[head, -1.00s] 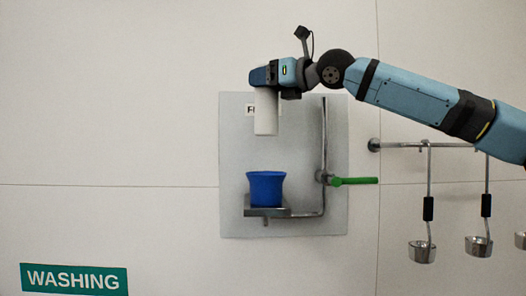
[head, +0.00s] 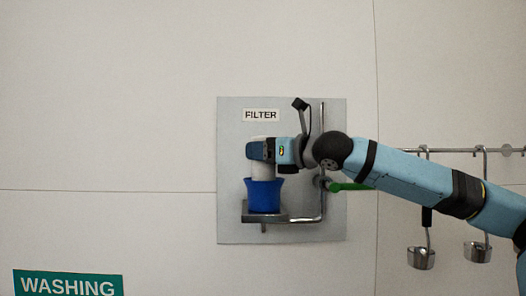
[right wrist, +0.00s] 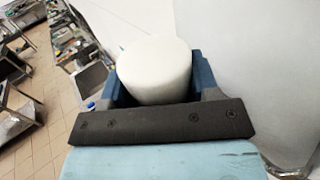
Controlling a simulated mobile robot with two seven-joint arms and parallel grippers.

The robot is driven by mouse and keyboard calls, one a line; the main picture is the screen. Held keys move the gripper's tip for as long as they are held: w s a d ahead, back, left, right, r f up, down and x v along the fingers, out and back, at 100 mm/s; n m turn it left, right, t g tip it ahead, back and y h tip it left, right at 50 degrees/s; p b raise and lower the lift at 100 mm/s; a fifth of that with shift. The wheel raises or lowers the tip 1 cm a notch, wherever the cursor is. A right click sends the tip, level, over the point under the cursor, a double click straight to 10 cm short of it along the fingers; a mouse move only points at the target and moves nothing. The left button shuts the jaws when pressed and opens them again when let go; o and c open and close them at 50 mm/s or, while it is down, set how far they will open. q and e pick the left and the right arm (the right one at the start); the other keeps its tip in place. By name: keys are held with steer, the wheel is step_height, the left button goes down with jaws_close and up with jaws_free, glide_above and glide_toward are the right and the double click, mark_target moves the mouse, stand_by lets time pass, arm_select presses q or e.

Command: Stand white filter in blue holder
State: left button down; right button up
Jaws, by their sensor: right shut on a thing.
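The white filter (head: 262,171) is an upright cylinder in the head view. Its lower end is inside the mouth of the blue holder (head: 264,196), so its bottom is hidden. The holder is a flared cup on a metal bracket (head: 290,219). My right gripper (head: 259,151) comes in from the right and is shut on the filter's upper part. In the right wrist view the filter's round white end (right wrist: 155,68) shows between the blue fingers. My left gripper is not in view.
The bracket's upright rod (head: 322,130) and a green handle (head: 350,186) stand just right of the holder, close under my right arm. A grey panel (head: 232,150) with a FILTER label (head: 261,115) is behind. Ladles (head: 421,257) hang from a rail at the right.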

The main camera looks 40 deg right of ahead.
steer(key=shift+s+a, duration=0.1)
steer(key=shift+s, duration=0.05)
steer(key=o, duration=1.2)
steer(key=b+v, duration=0.3)
steer(key=v, duration=0.9)
steer(key=shift+r, duration=0.1)
